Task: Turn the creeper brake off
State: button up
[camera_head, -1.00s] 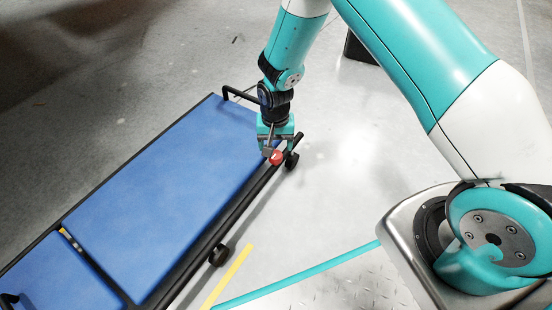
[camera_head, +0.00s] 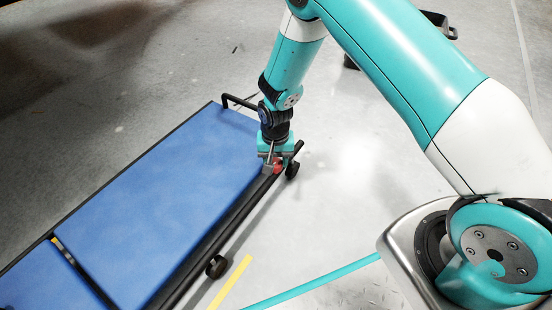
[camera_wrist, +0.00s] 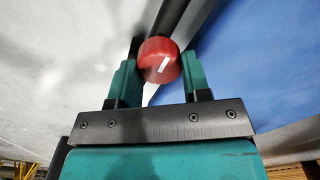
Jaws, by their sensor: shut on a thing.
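The creeper (camera_head: 150,200) is a low blue padded board with a black frame, at the left in the head view. The brake knob (camera_wrist: 159,60) is red with a white mark and sits on the black frame rail near the creeper's far right corner. It also shows in the head view (camera_head: 278,168), partly hidden by my gripper. My gripper (camera_head: 272,164) reaches down to the knob. In the wrist view its two teal fingers (camera_wrist: 158,72) stand on either side of the knob and are shut on it. The white mark slants up to the right.
A black handle bar (camera_head: 238,101) rises at the creeper's far end, close to my wrist. Black casters (camera_head: 216,267) stand under the frame's right side. Grey floor with yellow (camera_head: 231,281) and teal (camera_head: 315,282) stripes is clear to the right.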

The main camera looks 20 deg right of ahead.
jog(key=shift+r+p, duration=0.1)
jog(key=shift+p, duration=0.2)
jog(key=n+p, duration=0.1)
jog(key=p, duration=0.1)
jog(key=n+p, duration=0.2)
jog(key=shift+a+r+n, duration=0.1)
jog(key=shift+r+n, duration=0.1)
jog(key=shift+n, duration=0.1)
jog(key=n+p, duration=0.4)
jog(key=shift+f+n, duration=0.1)
jog(key=shift+n, duration=0.2)
jog(key=n+p, duration=0.3)
jog(key=n, duration=0.2)
jog(key=shift+p, duration=0.3)
jog(key=shift+f+n+p, duration=0.15)
jog(key=shift+n+p, duration=0.65)
jog(key=shift+n, duration=1.5)
jog(key=o, duration=0.9)
jog(key=shift+a, duration=0.1)
